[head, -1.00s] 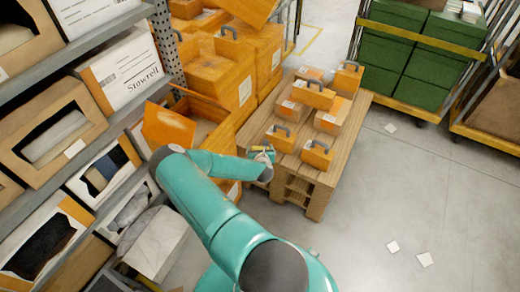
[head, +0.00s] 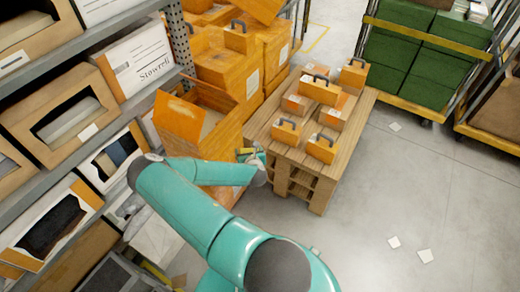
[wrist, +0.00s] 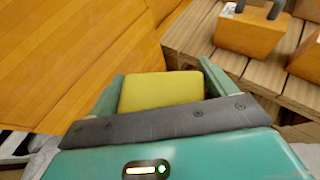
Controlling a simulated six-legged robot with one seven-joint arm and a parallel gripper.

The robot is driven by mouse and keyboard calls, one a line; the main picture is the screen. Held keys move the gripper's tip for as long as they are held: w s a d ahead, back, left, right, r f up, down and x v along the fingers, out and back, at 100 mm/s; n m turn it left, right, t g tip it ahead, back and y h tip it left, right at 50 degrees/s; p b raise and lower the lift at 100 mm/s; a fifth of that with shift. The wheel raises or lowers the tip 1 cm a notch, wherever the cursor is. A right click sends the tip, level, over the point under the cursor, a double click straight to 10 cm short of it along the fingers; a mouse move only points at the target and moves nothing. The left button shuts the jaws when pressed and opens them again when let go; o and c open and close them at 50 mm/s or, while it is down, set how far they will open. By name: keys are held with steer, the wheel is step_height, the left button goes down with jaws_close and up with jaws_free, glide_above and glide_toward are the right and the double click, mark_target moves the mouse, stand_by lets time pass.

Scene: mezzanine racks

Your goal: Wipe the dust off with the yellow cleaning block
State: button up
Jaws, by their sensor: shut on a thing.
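The yellow cleaning block (wrist: 160,91) sits between the two teal fingers of my gripper (wrist: 161,72) in the wrist view. My gripper is shut on it. In the head view my gripper (head: 253,157) is at the left edge of the wooden pallet stand (head: 318,190), beside the large orange crates. Only a sliver of the yellow block (head: 246,151) shows there. In the wrist view an orange panel surface (wrist: 70,55) lies beyond and left of the block. I cannot tell whether the block touches it. No dust patch can be made out clearly.
Several orange handled boxes (head: 320,148) stand on the pallet stand. An open orange crate (head: 215,150) is left of my gripper. Shelves with boxes (head: 80,110) line the left side. Green bins (head: 400,60) stand back right. The floor at right is mostly clear.

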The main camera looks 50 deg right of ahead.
steer(key=w+a+r+n+t+y, duration=0.1)
steer(key=w+a+r+n+y, duration=0.1)
steer(key=a, duration=1.1)
steer(key=w+a+r+n+t+y, duration=0.1)
steer(key=w+a+r+n+y, duration=0.2)
steer(key=w+a+r, duration=0.4)
steer(key=w+a+r+n+t+y, duration=0.1)
steer(key=w+a+r+n+y, duration=0.2)
steer(key=a, duration=1.8)
step_height(320, 180, up, 4)
steer(key=shift+w+a+f+y, duration=0.2)
steer(key=shift+w+a+y, duration=0.1)
steer(key=shift+w, duration=0.5)
